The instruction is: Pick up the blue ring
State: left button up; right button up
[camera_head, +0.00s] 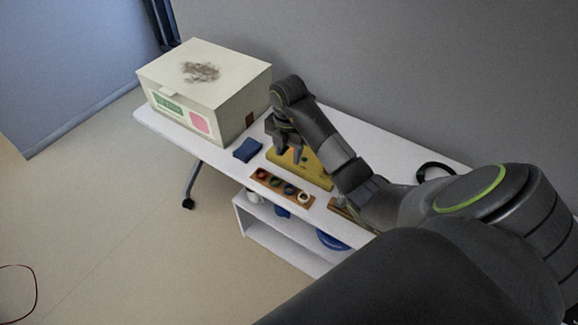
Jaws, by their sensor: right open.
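A brown wooden tray (254,178) near the front edge of the white table holds several small rings in a row. One dark bluish ring (289,189) sits in it between a green ring (276,182) and a white ring (303,197); it is small and its colour is hard to tell. My right gripper (287,155) is open, pointing down, behind the tray and apart from it in the picture. It shows in front of a yellow board (315,171). Nothing shows between its fingers. My left gripper is not in view.
A large white box (185,92) stands on the table's left end. A dark blue block (247,150) lies between box and tray. A black loop (436,169) lies at the right. Blue things, including a round one (331,241), sit on the shelf below.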

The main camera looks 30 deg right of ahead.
jog(key=b, duration=1.4)
send_over(288, 191)
notch_tip(288, 191, down, 14)
jog(key=shift+s+r, duration=0.1)
jog(key=shift+f+p, duration=0.3)
jog(key=shift+p, duration=0.05)
jog(key=shift+f, duration=1.45)
jog(key=shift+c, duration=0.2)
jog(key=c, duration=0.5)
